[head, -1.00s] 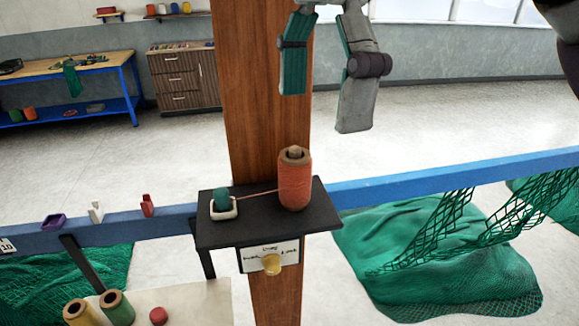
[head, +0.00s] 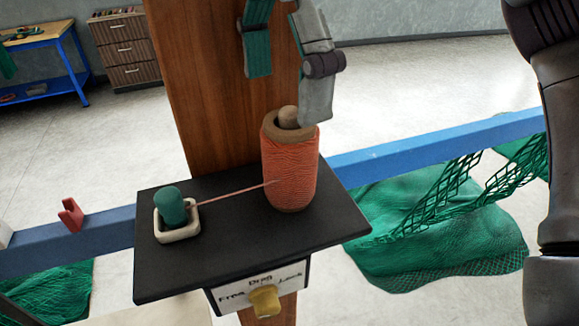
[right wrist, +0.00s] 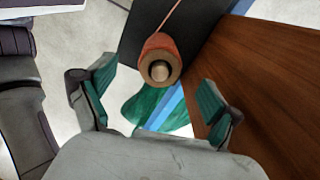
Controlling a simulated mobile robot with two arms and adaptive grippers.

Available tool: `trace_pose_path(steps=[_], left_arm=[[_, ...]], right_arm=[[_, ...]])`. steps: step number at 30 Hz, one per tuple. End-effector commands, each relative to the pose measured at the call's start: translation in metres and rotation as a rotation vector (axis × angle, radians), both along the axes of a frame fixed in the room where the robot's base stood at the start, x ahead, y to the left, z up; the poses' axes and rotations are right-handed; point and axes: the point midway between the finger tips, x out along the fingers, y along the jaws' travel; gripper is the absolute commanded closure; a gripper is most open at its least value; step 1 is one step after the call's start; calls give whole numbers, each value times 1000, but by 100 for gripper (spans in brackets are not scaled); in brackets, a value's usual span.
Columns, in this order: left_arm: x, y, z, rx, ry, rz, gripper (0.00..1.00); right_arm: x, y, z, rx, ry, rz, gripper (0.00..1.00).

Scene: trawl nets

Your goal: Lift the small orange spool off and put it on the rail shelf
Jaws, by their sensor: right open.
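The orange spool (head: 290,165) stands upright on a wooden peg (head: 289,117) on a black shelf (head: 240,250). An orange thread (head: 232,194) runs from it to a green cylinder (head: 170,205) in a small white dish (head: 178,234). My right gripper (head: 287,92) is open and empty above the spool, its fingers apart. In the right wrist view, the spool (right wrist: 160,62) with its peg end shows between and beyond the open fingers. I cannot tell whether a finger touches it. My left gripper is not in view.
A wooden post (head: 200,100) rises behind the black shelf. A blue rail (head: 430,145) runs across, with a red clip (head: 70,215) on it at left. A brass knob (head: 265,301) sits on a labelled plate below the shelf. Green netting (head: 440,235) lies at right.

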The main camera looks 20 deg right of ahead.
Motion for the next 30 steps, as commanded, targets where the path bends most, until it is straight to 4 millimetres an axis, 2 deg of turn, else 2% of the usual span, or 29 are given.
trace_pose_path(steps=[1,5,12,14,21,29,30], left_arm=[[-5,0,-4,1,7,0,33],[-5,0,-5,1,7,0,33],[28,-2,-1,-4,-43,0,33],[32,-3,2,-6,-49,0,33],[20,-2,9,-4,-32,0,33],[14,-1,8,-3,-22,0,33],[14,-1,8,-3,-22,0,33]], right_arm=[[0,0,-12,0,4,1,10],[0,-1,-26,0,2,0,10],[-1,-4,-41,1,3,0,10],[-1,-6,-49,0,4,1,10],[-2,-8,-77,-1,-1,-1,10],[-2,-8,-82,1,-1,-1,10],[-2,-8,-82,1,-1,-1,15]])
